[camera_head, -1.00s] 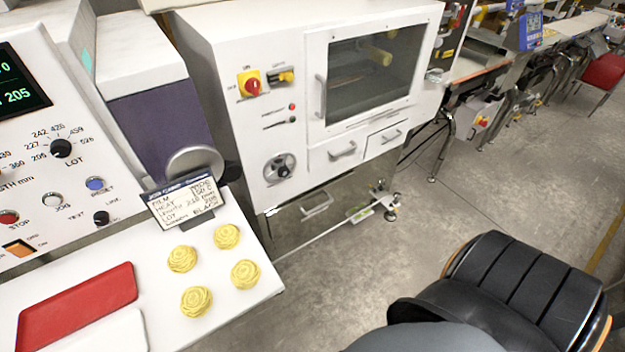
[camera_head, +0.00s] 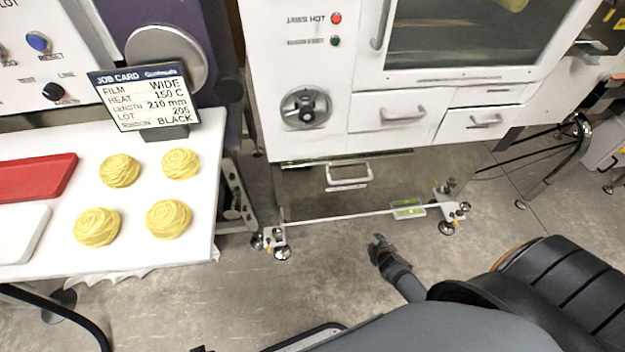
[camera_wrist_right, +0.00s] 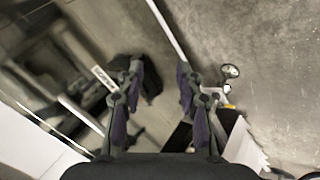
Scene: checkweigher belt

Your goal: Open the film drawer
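The white machine cabinet has a wide front drawer (camera_head: 395,128) with a bar handle and a smaller drawer (camera_head: 480,123) at its right. Below them hangs a grey panel or low drawer (camera_head: 300,185) with its own white handle (camera_head: 348,175). I cannot read a label showing which is the film drawer. Both white fronts look shut. My right gripper (camera_head: 378,240) is over the floor in front of the machine, below the handles and apart from them. In the right wrist view its two dark fingers (camera_wrist_right: 160,75) are spread with nothing between. My left gripper is not in view.
A white table (camera_head: 205,235) at the left holds yellow coiled nests (camera_head: 168,219), a red tray (camera_head: 35,178) and a job card (camera_head: 145,97). Machine feet (camera_head: 283,252) and a rail (camera_head: 350,215) stand near the floor. Bare floor lies in front.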

